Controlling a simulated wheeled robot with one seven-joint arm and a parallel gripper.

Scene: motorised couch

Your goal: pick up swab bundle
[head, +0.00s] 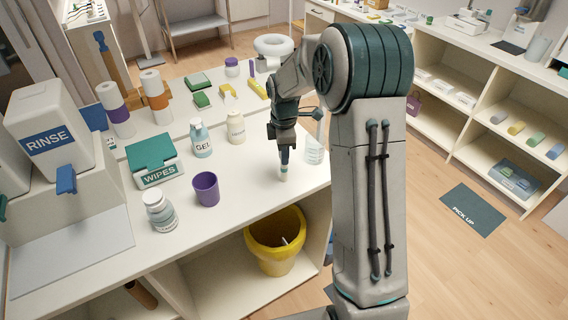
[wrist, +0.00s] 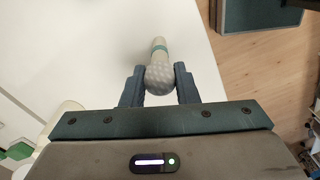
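The swab bundle is an upright slim bundle with a rounded, dotted pale top and a green band. In the wrist view the swab bundle (wrist: 159,74) stands between the two fingers of my gripper (wrist: 160,83). In the head view only the lower part of the swab bundle (head: 283,174) shows, at the white counter's surface. My gripper (head: 285,156) points straight down over it and hides its top. The fingers are close on both sides of the bundle; I cannot tell whether they touch it.
A clear funnel-like container (head: 314,150) stands close right of my gripper. A purple cup (head: 206,189), a white bottle (head: 236,127), a GEL bottle (head: 201,139) and a WIPES box (head: 154,161) stand to the left. A yellow bin (head: 272,262) is below the counter edge.

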